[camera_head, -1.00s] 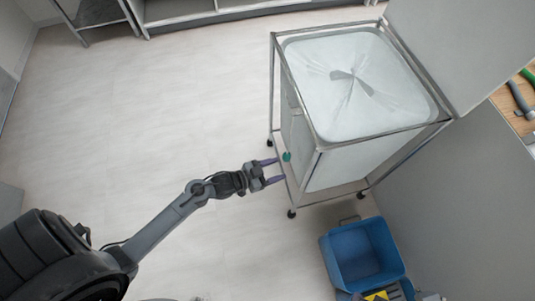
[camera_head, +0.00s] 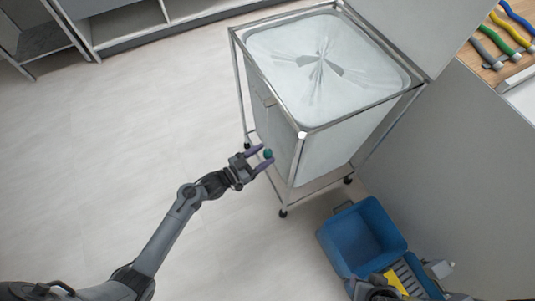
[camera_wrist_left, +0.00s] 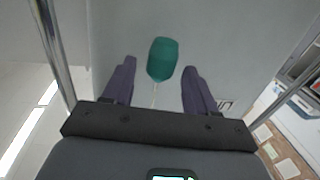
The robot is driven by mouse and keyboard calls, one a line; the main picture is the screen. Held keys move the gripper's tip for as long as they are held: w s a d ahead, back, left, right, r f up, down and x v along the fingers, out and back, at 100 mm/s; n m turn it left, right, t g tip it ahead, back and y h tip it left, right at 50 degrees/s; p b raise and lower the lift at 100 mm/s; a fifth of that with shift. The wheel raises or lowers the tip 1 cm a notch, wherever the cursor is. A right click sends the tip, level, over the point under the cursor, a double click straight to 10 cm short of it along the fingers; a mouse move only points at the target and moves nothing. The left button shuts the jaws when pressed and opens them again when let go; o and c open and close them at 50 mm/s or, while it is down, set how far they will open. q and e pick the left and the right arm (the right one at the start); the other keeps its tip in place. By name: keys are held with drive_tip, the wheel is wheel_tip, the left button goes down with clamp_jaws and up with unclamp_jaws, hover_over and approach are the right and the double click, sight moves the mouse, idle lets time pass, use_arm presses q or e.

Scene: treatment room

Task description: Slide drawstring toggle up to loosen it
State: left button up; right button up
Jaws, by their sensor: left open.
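A green drawstring toggle (camera_head: 268,154) hangs at the side of a pale laundry bag (camera_head: 330,150) in a metal frame cart. My left gripper (camera_head: 267,153) is open, with its two purple fingers on either side of the toggle. In the left wrist view the toggle (camera_wrist_left: 162,60) lies between the fingertips (camera_wrist_left: 158,65), with visible gaps on both sides. A thin pale cord (camera_wrist_left: 154,96) runs from the toggle toward the gripper's palm. The bag's top is gathered shut at its middle.
The cart's chrome frame (camera_head: 238,80) stands close beside the left gripper. A blue mop bucket (camera_head: 350,240) is on the floor at lower right. Several tools (camera_head: 505,40) lie on a wooden surface at upper right. The floor at left is clear.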

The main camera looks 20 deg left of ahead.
use_arm(q)
drive_tip(key=shift+b+x, duration=0.4)
drive_tip(key=shift+x, duration=0.85)
clamp_jaws()
